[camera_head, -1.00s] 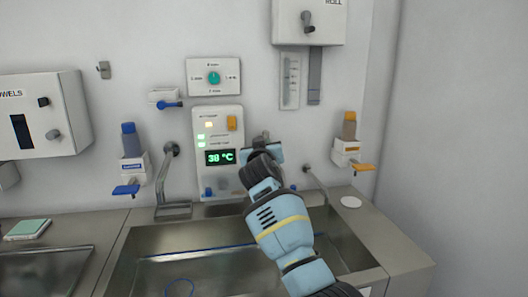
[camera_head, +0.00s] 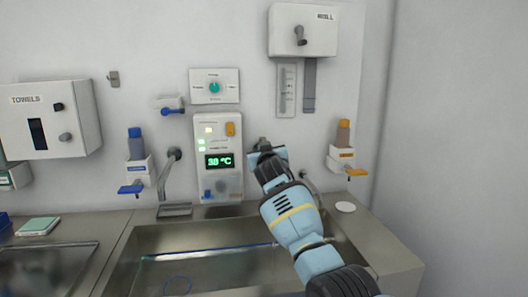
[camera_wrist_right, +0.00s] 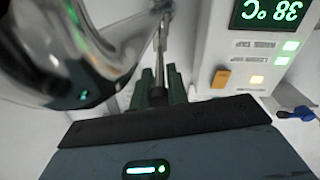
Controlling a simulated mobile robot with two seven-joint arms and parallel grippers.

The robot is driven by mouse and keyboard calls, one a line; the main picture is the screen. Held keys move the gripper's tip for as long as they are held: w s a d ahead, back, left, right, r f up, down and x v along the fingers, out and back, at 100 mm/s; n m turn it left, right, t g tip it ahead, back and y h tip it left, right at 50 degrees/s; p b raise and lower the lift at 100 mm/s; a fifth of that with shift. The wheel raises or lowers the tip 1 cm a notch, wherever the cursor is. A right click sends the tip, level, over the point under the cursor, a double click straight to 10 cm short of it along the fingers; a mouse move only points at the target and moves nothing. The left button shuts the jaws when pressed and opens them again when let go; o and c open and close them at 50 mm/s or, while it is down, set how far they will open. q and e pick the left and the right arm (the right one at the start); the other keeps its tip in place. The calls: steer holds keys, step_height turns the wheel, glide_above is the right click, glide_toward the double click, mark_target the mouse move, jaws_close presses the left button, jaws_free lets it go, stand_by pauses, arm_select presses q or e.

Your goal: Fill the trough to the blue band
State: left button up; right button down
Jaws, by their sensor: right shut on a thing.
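The steel trough (camera_head: 215,262) is at the bottom of the head view. A thin blue line, the blue band (camera_head: 212,250), runs along its inner wall; I cannot make out any water level. My right gripper (camera_head: 264,148) is up at the wall, just right of the control panel (camera_head: 218,160), which reads 38 °C. In the right wrist view the dark green fingers (camera_wrist_right: 160,88) are shut on a thin metal rod (camera_wrist_right: 160,45) beside a large chrome pipe (camera_wrist_right: 70,45). What the rod belongs to is partly hidden. My left gripper is out of view.
A bent spout (camera_head: 170,170) stands left of the panel and another pipe (camera_head: 310,184) right of it. Blue-lever (camera_head: 133,188) and orange-lever (camera_head: 356,172) dispensers hang on either side. A blue ring (camera_head: 178,285) shows inside the trough.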

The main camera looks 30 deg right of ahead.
steer(key=c, duration=1.5)
jaws_free()
steer(key=shift+s, duration=0.1)
steer(key=shift+s+a+r+p, duration=0.1)
steer(key=shift+s+a+p, duration=0.2)
steer(key=shift+s, duration=0.25)
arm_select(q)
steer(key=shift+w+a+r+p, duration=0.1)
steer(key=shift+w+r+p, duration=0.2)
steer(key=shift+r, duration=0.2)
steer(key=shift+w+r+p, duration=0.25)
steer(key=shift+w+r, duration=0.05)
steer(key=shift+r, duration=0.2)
arm_select(e)
steer(key=shift+v, duration=3.2)
